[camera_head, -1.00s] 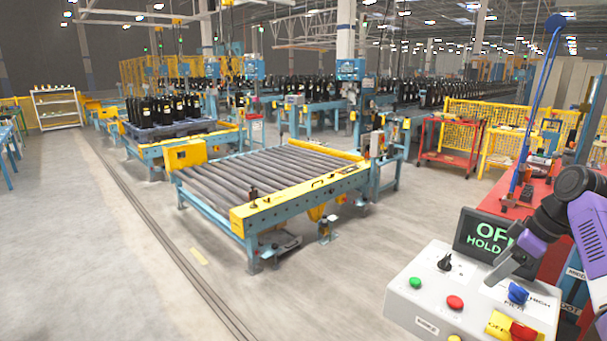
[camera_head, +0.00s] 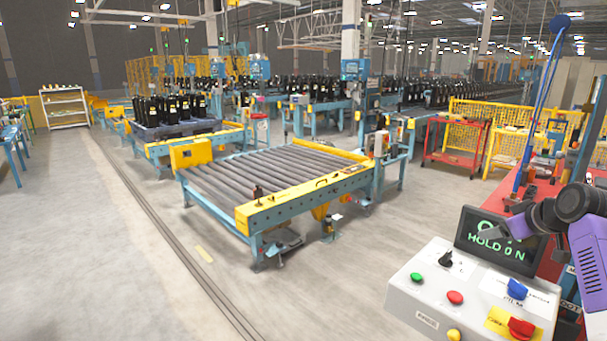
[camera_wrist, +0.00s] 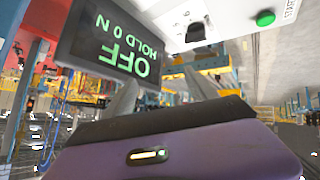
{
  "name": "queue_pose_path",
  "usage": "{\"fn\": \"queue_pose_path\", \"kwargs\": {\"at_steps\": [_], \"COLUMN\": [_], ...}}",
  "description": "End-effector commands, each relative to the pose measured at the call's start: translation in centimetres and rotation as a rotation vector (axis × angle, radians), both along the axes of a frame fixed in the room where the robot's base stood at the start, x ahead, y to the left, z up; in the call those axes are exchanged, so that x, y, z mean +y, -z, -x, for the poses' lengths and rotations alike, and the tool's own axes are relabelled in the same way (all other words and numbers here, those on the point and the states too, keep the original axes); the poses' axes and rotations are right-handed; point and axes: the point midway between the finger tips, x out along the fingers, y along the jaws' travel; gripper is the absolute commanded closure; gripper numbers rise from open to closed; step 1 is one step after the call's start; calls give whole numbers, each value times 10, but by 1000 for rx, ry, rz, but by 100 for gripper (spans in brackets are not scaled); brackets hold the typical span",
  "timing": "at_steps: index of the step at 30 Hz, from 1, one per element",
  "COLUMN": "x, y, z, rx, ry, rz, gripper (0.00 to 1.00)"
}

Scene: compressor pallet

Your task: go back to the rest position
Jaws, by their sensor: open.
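My gripper (camera_wrist: 160,92) is open and empty in the wrist view, its two grey fingers spread apart in front of the purple wrist housing. In the head view my purple and black arm comes in from the right edge, and the gripper end (camera_head: 528,220) is near the dark display (camera_head: 497,242). The display stands at the back of the white control box (camera_head: 455,300) and reads "HOLD 0 N"; its upper line is partly covered by my gripper. In the wrist view the display (camera_wrist: 112,45) reads "OFF HOLD 0 N" upside down.
The box carries a black knob (camera_head: 446,258), a green button (camera_head: 417,277), a red button (camera_head: 455,298) and a blue knob (camera_head: 516,289). A red bench (camera_head: 555,190) stands behind it. A roller conveyor (camera_head: 270,175) is in mid-floor, with open floor around it.

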Motion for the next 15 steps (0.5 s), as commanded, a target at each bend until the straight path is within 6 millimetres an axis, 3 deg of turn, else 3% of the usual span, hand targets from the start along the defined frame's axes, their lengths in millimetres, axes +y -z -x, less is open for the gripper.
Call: {"fn": "queue_pose_path", "kwargs": {"at_steps": [8, 15], "x": [41, 94], "y": [47, 90], "z": [3, 45], "rx": [-270, -466], "ry": [137, 212], "rz": [-49, -111], "gripper": [34, 34]}}
